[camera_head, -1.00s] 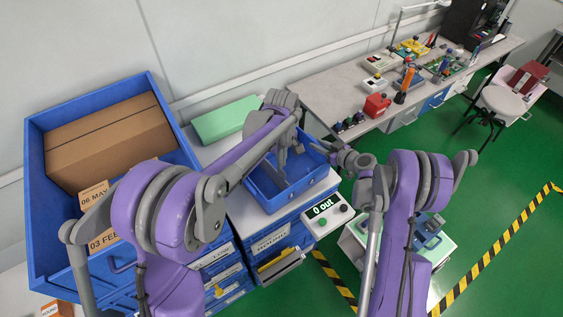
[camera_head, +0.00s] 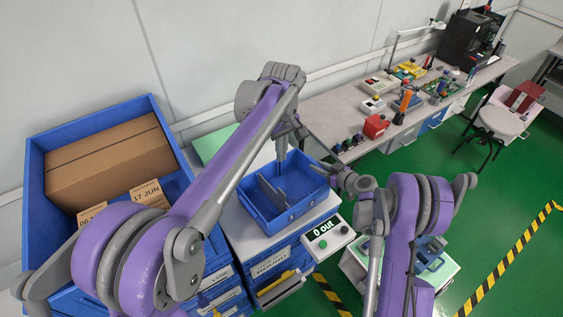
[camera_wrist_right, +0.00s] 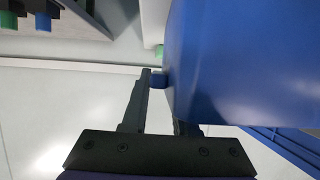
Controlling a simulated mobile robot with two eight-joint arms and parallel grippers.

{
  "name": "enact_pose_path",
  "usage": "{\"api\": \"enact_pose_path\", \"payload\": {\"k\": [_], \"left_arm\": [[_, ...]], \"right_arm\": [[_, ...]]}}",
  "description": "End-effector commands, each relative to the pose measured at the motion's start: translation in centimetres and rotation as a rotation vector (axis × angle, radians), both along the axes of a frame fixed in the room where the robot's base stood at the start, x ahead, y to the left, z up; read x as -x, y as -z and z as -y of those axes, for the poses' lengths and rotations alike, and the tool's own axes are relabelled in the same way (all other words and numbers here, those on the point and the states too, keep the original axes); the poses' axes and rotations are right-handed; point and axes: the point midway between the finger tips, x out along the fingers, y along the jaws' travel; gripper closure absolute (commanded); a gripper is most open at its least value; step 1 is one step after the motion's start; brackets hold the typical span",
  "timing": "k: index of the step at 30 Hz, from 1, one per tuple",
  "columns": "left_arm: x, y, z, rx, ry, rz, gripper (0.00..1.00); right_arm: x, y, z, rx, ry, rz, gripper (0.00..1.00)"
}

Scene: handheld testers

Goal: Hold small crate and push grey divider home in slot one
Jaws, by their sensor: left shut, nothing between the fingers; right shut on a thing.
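The small blue crate (camera_head: 310,199) stands on the white worktop, open side up. The grey divider (camera_head: 272,193) is inside it, towards the left, looking slightly slanted; I cannot tell how deep it sits or which slot it is in. My left gripper (camera_head: 282,155) is shut and empty, pointing down above the crate's back wall, apart from the divider. My right gripper (camera_head: 336,173) is shut on the crate's right wall. In the right wrist view the fingers (camera_wrist_right: 160,100) are at the edge of the blue wall (camera_wrist_right: 240,60).
A counter box reading "0 out" (camera_head: 327,236) stands in front of the crate. A big blue bin (camera_head: 38,190) with a cardboard box (camera_head: 110,160) is at left. A workbench (camera_head: 345,105) with testers is at back right.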

Motion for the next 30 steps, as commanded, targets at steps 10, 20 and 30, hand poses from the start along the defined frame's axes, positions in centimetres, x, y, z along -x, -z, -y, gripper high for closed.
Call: {"api": "enact_pose_path", "payload": {"k": [10,20,30], "left_arm": [[0.0,-0.6,0.0,0.0,0.0,0.0,1.0],[0.0,-0.6,0.0,0.0,0.0,0.0,1.0],[0.0,-0.5,0.0,0.0,0.0,0.0,1.0]], "right_arm": [[0.0,0.0,0.0,-0.001,0.0,0.0,1.0],[0.0,0.0,0.0,0.0,0.0,0.0,0.38],[1.3,-0.7,1.1,-0.001,0.003,-0.001,0.38]]}}
